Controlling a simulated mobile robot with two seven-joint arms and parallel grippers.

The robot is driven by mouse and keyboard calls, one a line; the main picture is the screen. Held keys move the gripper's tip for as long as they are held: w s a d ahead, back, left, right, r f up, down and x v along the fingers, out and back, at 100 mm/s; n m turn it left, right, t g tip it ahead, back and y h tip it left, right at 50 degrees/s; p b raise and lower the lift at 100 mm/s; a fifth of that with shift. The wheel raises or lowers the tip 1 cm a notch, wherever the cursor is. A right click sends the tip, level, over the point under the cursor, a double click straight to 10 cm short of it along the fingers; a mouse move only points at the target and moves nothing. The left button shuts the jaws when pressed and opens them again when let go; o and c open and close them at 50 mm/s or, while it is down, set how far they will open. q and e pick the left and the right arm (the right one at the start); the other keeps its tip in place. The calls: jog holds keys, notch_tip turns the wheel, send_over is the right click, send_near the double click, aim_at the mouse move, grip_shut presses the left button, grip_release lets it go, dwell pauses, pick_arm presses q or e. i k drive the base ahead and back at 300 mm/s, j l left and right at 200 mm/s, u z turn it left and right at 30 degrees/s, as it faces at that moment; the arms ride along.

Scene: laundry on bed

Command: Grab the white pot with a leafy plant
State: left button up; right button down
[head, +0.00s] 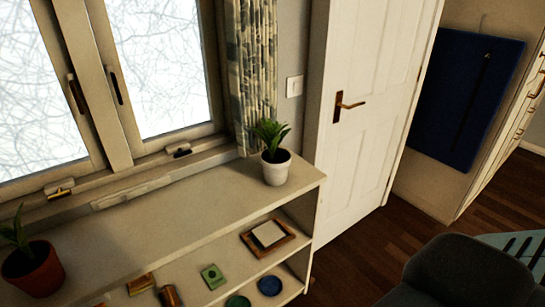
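A small white pot (276,169) with a green leafy plant (270,135) stands upright on the top of a light shelf unit (200,197), near its right end and close to the curtain. Neither of my grippers shows in the head view.
A terracotta pot (33,268) with a plant stands on the left of the same shelf top. Lower shelves hold a framed piece (268,235) and several small items. A window and curtain (252,75) are behind, a white door (365,90) to the right. A dark chair (465,275) stands lower right.

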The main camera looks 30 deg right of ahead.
aim_at(275, 161)
jog(key=z, duration=1.05)
